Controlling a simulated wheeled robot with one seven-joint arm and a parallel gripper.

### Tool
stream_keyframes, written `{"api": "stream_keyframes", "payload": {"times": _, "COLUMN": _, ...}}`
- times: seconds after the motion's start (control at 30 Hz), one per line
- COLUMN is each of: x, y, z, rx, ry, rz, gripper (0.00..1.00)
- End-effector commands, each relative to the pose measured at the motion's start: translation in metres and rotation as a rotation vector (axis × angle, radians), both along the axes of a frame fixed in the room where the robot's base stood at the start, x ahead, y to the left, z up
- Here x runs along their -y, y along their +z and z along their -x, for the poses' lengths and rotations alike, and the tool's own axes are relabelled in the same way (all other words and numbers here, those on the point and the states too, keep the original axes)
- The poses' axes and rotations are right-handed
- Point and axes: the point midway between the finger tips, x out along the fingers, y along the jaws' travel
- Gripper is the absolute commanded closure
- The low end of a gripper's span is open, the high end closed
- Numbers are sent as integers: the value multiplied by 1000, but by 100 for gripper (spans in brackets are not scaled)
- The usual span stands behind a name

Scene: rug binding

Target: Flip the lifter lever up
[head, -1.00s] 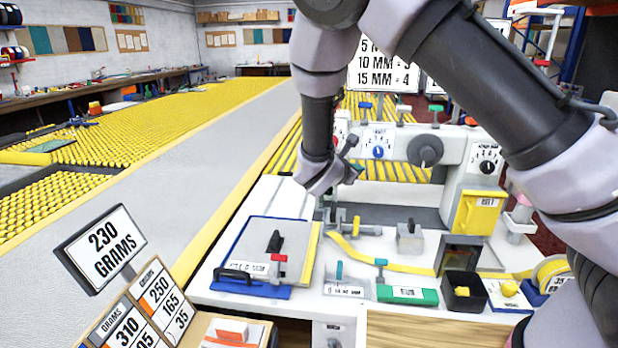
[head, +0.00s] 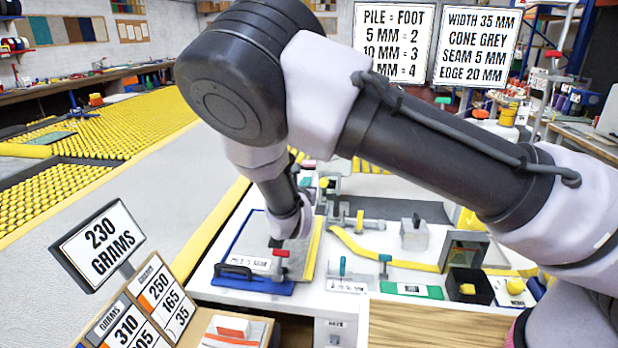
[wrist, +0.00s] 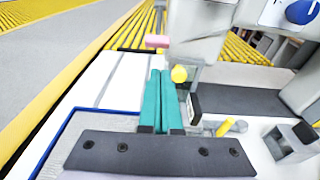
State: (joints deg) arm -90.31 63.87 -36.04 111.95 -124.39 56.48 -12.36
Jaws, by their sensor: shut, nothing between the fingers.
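The sewing machine head (wrist: 200,32) stands upright, grey-white, at the top of the wrist view. A small pink block (wrist: 157,41) sticks out at its left side; it may be the lifter lever's tip, but I cannot tell for sure. A yellow knob (wrist: 179,73) sits lower on the head, and also shows in the head view (head: 323,183). My gripper (wrist: 160,73) has its two teal fingers shut together and empty. They point toward the machine, with the tips just left of the yellow knob and below the pink block. In the head view my arm hides most of the machine.
A blue-edged board (head: 238,222) lies on the white bench below my wrist. A grey block (head: 413,235), a green-based clamp (head: 412,291) and a black bin (head: 466,283) stand to the right. A 230 grams sign (head: 101,245) stands front left.

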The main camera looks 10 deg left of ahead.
Motion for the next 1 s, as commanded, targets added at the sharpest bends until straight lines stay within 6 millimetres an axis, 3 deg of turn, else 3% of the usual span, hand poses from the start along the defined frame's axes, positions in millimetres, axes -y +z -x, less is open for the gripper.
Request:
{"api": "stream_keyframes", "payload": {"times": 0.3, "x": -2, "y": -9, "z": -56, "rx": 1, "ry": -3, "rz": 0, "gripper": 100}}
{"api": "stream_keyframes", "payload": {"times": 0.5, "x": -4, "y": -12, "z": -83, "rx": 1, "ry": -2, "rz": -1, "gripper": 100}}
{"api": "stream_keyframes", "payload": {"times": 1.0, "x": -5, "y": -13, "z": -92, "rx": -1, "ry": -2, "rz": 0, "gripper": 100}}
